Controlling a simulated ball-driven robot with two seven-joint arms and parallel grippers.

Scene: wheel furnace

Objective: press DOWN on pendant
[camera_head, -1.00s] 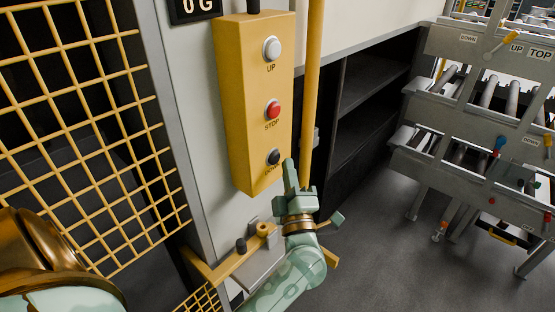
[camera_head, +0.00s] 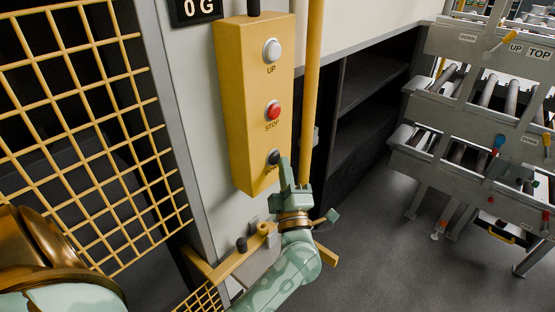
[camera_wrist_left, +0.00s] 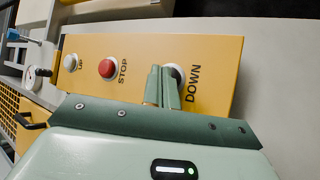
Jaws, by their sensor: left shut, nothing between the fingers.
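The yellow pendant (camera_head: 255,130) is on the pale panel, with a white UP button (camera_head: 271,50), a red STOP button (camera_head: 273,110) and a dark DOWN button (camera_head: 274,157) from top to bottom. My left gripper (camera_head: 284,163) is shut and empty, its fingertips at the right of the DOWN button and overlapping it. In the left wrist view the fingertips (camera_wrist_left: 163,74) stand in front of the pendant (camera_wrist_left: 215,55) and partly hide the DOWN button (camera_wrist_left: 177,71). I cannot tell whether they touch it. My right gripper is not in view.
A yellow mesh guard (camera_head: 75,120) stands at the left. A yellow upright pole (camera_head: 311,100) runs close to the pendant's right side. A ledge with a dark knob (camera_head: 241,245) lies below. Roller racks (camera_head: 470,130) stand at the right, with clear floor (camera_head: 380,250) before them.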

